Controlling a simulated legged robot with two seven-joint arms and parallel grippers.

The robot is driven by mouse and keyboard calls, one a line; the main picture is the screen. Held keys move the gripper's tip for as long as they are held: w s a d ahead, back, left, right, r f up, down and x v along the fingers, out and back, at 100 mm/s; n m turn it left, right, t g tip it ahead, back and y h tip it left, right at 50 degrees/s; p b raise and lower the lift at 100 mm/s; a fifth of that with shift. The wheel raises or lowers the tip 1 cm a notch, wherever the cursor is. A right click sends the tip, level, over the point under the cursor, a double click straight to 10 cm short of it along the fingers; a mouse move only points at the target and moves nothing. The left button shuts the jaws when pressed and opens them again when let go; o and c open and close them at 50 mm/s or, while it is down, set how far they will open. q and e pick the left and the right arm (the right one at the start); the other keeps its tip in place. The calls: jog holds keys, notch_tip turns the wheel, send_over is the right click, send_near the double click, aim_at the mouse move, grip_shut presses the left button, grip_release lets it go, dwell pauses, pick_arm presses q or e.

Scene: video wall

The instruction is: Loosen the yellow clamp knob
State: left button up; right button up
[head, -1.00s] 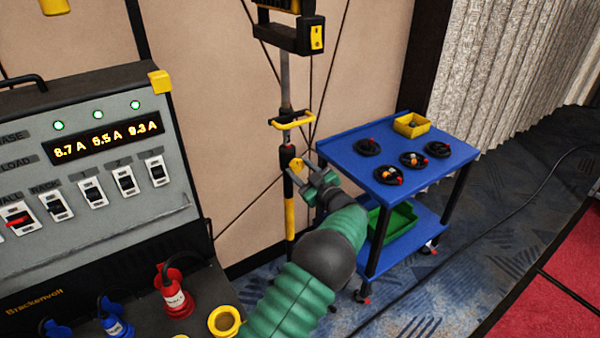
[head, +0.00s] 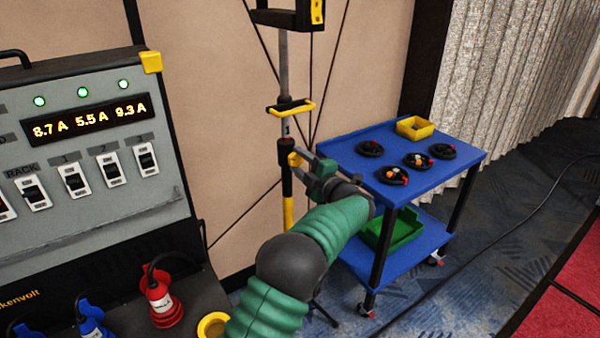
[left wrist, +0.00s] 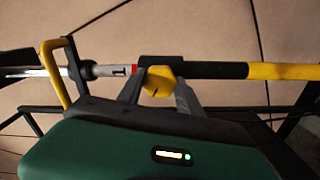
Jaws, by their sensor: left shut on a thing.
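The yellow clamp knob (head: 295,159) sits on the black collar (head: 285,150) of the upright stand pole. My left gripper (head: 304,163) reaches it from the right, and its fingers are shut on the knob. In the left wrist view the yellow knob (left wrist: 160,82) shows between the two grey fingers, against the collar (left wrist: 185,68). The pole lies sideways in that view. My right gripper is in neither view.
A yellow handle (head: 291,107) crosses the pole above the collar. A blue cart (head: 340,151) with coiled cables stands to the right. A grey power panel (head: 90,215) with switches stands at the left. A red connector (head: 160,295) is below it.

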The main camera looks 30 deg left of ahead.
pick_arm(q)
jog(key=n+b, duration=0.4)
jog(key=f+n+b, duration=0.1)
jog(key=n+b, duration=0.3)
jog(key=shift+f+b, duration=0.1)
jog(key=shift+b, duration=0.25)
jog(key=shift+n+b, duration=0.95)
jog(key=shift+n, duration=0.25)
jog(key=shift+n+b, duration=0.55)
jog(key=shift+n, duration=0.05)
jog(key=shift+r, duration=0.2)
jog(key=o, duration=1.4)
jog(key=shift+r, duration=0.1)
jog(key=shift+c, duration=0.2)
jog(key=shift+s+r, duration=0.1)
jog(key=shift+r, duration=0.05)
